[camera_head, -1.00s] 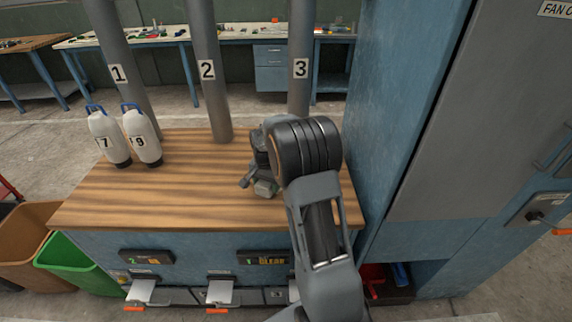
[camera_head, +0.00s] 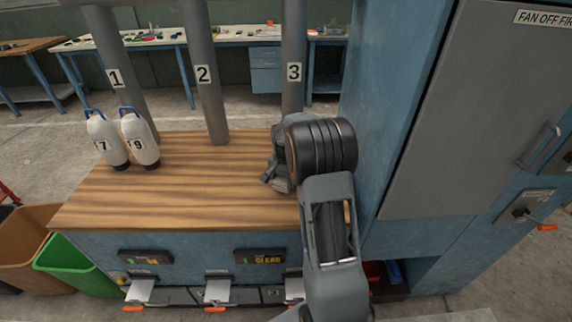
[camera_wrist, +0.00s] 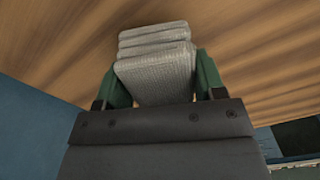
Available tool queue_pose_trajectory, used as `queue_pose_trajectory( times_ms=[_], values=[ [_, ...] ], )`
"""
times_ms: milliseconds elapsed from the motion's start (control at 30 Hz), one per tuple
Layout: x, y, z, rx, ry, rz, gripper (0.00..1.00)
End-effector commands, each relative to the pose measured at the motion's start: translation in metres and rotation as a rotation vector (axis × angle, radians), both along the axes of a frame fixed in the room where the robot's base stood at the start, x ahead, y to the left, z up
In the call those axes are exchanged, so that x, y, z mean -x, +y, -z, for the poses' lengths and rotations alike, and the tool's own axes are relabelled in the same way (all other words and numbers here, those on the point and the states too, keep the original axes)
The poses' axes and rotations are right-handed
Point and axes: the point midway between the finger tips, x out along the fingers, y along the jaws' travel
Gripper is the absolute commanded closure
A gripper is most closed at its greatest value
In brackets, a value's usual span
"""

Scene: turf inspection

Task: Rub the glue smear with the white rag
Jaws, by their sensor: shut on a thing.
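My gripper (camera_wrist: 155,88) is shut on the folded white rag (camera_wrist: 157,55), with a green finger on each side of it in the wrist view. The rag looks light grey-white and ribbed, and the wooden top (camera_wrist: 255,60) lies beyond it. I cannot tell whether the rag touches the wood. In the head view my gripper (camera_head: 281,186) is over the right part of the wooden top (camera_head: 190,190), partly hidden by my own arm. No glue smear can be made out in either view.
Two white bottles (camera_head: 106,142) and (camera_head: 140,140) stand at the back left of the top. Grey pipes numbered 1 (camera_head: 120,85), 2 (camera_head: 206,95) and 3 (camera_head: 293,90) rise at its back. A tall blue cabinet (camera_head: 385,110) bounds the right side. The middle is clear.

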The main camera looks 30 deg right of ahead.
Motion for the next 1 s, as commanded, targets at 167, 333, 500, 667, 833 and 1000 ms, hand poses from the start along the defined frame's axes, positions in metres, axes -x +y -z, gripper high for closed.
queue_pose_trajectory(
  times_ms=[167,333,500,667,833,1000],
  values=[
    [0.000,0.001,-0.019,-0.001,0.003,-0.002,0.59],
    [0.000,0.002,-0.034,-0.001,0.002,-0.003,0.59],
    [0.000,0.003,-0.050,-0.001,0.002,-0.004,0.59],
    [0.000,0.004,-0.058,-0.001,0.003,-0.005,0.59],
    [0.000,0.004,-0.058,-0.001,0.003,-0.006,0.59],
    [0.000,0.004,-0.058,-0.001,0.003,-0.005,0.59]
  ],
)
